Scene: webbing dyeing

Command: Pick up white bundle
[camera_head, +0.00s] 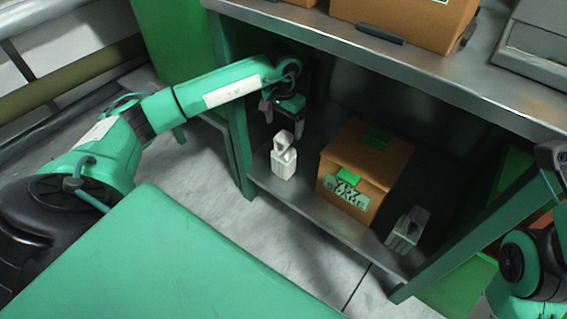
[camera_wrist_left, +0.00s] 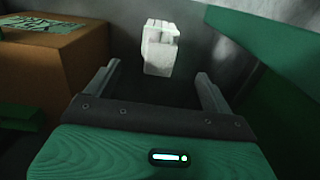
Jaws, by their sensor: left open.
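A white bundle (camera_head: 284,163) stands upright on the lower shelf, left of a cardboard box. It also shows in the left wrist view (camera_wrist_left: 160,50), ahead of the fingertips and near the midline between them. My left gripper (camera_head: 284,120) reaches in under the upper table top and hangs just above and behind the bundle. Its two fingers are apart, with nothing between them, and it also shows in the left wrist view (camera_wrist_left: 158,74). My right gripper is not visible.
The cardboard box (camera_head: 345,185) with a green label stands right of the white bundle; in the left wrist view the box (camera_wrist_left: 75,65) is at left. A green table leg (camera_head: 238,150) is close on the left. The metal table top (camera_head: 420,70) overhangs the shelf.

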